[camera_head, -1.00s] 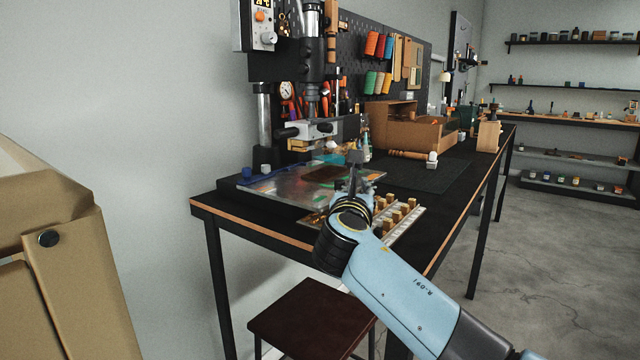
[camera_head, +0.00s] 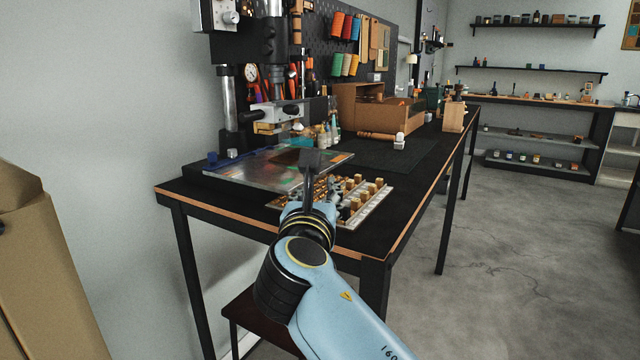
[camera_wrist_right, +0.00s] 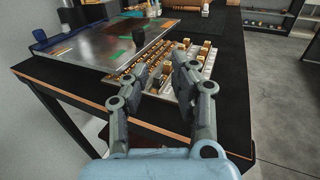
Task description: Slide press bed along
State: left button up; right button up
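The press bed (camera_head: 235,174) is a flat, shiny metal plate on the table below the stamping press (camera_head: 272,112). A dark brown patch lies towards its far right part. My right gripper (camera_head: 313,178) is in front of the bed's right end, over the stamp tray. In the wrist view the right gripper (camera_wrist_right: 162,72) has its fingers apart with nothing between them. I cannot tell any contact with the bed. My left gripper is out of view.
A pale tray of small brass-coloured stamps (camera_head: 365,203) lies at the table's front, close to my right gripper. Bottles (camera_head: 328,130) stand behind the bed. A dark mat (camera_head: 400,160) lies to the right. A dark stool (camera_head: 262,325) is under the table.

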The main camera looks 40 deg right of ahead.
jog(key=shift+o, duration=1.1)
jog(key=shift+s+a+f, duration=0.15)
jog(key=shift+a, duration=0.3)
jog(key=shift+o, duration=0.2)
jog(key=w+d+n+t+y+p, duration=0.1)
jog(key=d+p, duration=0.1)
jog(key=shift+w+t+y+p, duration=0.1)
jog(key=shift+t+y+p, duration=0.2)
jog(key=shift+y, duration=0.1)
jog(key=d, duration=0.1)
jog(key=p, duration=0.1)
jog(key=d, duration=0.1)
jog(key=shift+d+r+n+t, duration=0.3)
jog(key=shift+n, duration=0.1)
jog(key=shift+w+d+f, duration=0.1)
jog(key=shift+w+d, duration=0.15)
jog(key=shift+w, duration=0.25)
jog(key=b+x, duration=0.2)
jog(key=x, duration=0.4)
jog(key=shift+w+d+f, duration=0.1)
jog(key=shift+w+f, duration=0.05)
jog(key=shift+f, duration=0.05)
jog(key=shift+w+d, duration=0.15)
jog(key=shift+w, duration=0.05)
jog(key=shift+c, duration=0.5)
grip_shut()
jog(key=shift+c, duration=0.9)
grip_release()
jog(key=shift+r, duration=0.1)
